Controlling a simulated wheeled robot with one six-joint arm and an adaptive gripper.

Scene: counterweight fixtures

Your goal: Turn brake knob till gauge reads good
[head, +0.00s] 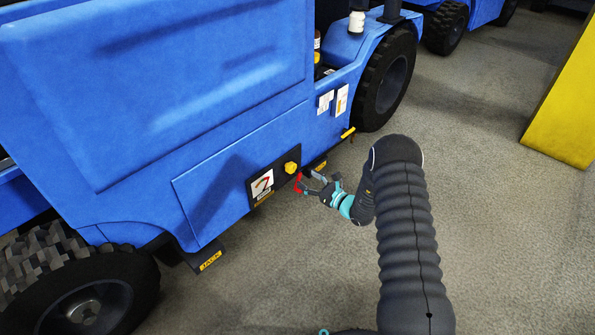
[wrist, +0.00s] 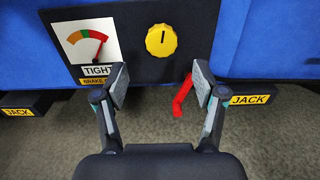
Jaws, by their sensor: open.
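The yellow brake knob (wrist: 161,40) sits on a black panel on the blue vehicle's side, a dark mark on its face roughly upright. It also shows in the head view (head: 291,168). The gauge (wrist: 88,41) is left of it, with an orange, green and red arc; its needle appears to point up and right, near the red part. A label (wrist: 97,71) under it reads TIGHT. My gripper (wrist: 159,84) is open and empty, its fingertips spread below the knob in the wrist view and apart from it. In the head view my gripper (head: 314,184) is close to the panel.
A red lever (wrist: 182,95) hangs below the panel, by my right fingertip in the wrist view. Yellow JACK labels (wrist: 250,99) mark dark brackets on both sides. A large tyre (head: 385,80) stands behind the panel area. Carpet-like floor (head: 470,200) is open at right, before a yellow block (head: 565,105).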

